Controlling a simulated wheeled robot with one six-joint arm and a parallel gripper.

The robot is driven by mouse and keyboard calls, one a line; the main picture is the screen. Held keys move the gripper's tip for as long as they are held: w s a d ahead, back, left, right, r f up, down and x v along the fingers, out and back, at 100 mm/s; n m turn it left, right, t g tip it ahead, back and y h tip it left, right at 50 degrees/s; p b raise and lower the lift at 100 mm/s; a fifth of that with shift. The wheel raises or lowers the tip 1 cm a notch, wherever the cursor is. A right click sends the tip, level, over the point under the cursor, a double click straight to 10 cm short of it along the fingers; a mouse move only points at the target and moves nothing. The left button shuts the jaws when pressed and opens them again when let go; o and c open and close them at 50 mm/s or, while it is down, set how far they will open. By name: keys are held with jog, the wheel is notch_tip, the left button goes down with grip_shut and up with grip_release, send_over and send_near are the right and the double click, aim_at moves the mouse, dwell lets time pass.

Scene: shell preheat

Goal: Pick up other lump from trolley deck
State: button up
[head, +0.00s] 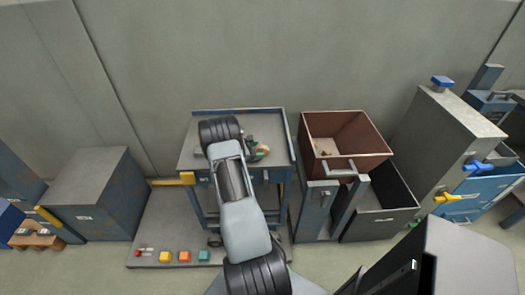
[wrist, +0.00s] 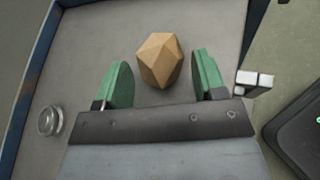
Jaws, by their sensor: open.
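A tan, many-sided lump (wrist: 160,60) lies on the grey trolley deck (wrist: 88,30) in the wrist view. My gripper (wrist: 160,75) is open, with its green fingers on the left and right of the lump. The lump sits between and slightly beyond the fingertips, and I cannot tell whether either finger touches it. In the head view the blue-framed trolley (head: 240,111) stands against the wall. My arm hides much of its deck there. The lump (head: 263,149) shows small beside my gripper (head: 257,154).
A small round metal piece (wrist: 50,120) lies on the deck to the left. A brown open bin (head: 350,125) stands right of the trolley, with a dark bin (head: 385,215) below it. A grey cabinet (head: 90,190) stands to the left. Coloured buttons (head: 184,256) line the floor platform.

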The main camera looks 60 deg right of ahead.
jog(key=shift+x, duration=1.1)
jog(key=shift+c, duration=0.3)
jog(key=c, duration=0.7)
jog(key=shift+o, duration=0.2)
jog(key=shift+r, duration=0.1)
